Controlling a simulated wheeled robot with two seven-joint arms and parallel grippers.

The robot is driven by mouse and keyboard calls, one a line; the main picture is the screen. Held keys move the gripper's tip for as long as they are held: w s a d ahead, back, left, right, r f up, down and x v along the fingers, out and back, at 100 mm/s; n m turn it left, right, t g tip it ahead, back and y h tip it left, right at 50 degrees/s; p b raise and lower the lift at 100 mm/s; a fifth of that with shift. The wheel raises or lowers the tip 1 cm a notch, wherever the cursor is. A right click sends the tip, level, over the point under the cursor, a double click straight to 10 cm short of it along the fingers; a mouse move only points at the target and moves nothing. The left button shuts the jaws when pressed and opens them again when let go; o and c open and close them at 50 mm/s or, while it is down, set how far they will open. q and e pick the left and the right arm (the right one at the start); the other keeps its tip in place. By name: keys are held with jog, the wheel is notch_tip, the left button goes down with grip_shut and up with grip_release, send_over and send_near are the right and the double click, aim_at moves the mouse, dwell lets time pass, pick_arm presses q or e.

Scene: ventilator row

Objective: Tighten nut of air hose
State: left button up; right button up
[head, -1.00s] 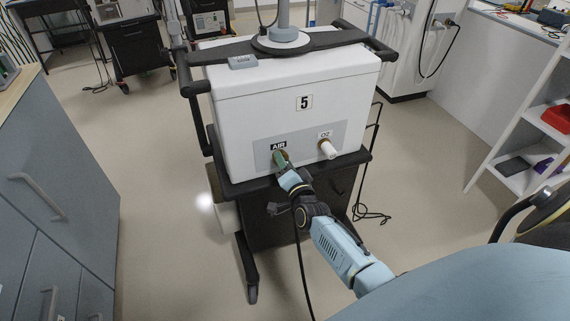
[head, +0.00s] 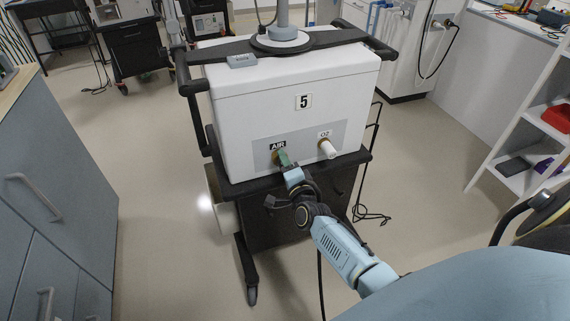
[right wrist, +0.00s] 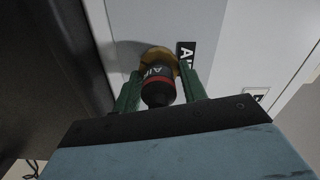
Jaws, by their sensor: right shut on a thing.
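The air hose fitting sits at the AIR port (head: 277,146) on the front of the white ventilator (head: 290,115) marked 5. In the right wrist view its brass nut (right wrist: 158,54) lies against the panel, with a black hose end (right wrist: 158,84) marked AIR and a red band in front. My right gripper (head: 283,157) reaches the port from the front. Its green fingers (right wrist: 160,80) stand on both sides of the fitting and are shut on the nut. Their exact contact is partly hidden by the hose end. My left gripper is not in view.
A white O2 connector (head: 327,149) is close on the right of the AIR port. The ventilator stands on a dark wheeled cart (head: 262,225). Grey drawers (head: 50,200) stand at left, white shelves (head: 530,140) at right.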

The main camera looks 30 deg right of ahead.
jog(key=o, duration=1)
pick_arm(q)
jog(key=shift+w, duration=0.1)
pick_arm(e)
jog(key=shift+s, duration=0.3)
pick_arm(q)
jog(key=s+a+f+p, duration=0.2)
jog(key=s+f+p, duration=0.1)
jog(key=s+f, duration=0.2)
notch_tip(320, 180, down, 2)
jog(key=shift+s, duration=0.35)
pick_arm(e)
jog(key=v, duration=1.3)
jog(key=shift+w, duration=0.1)
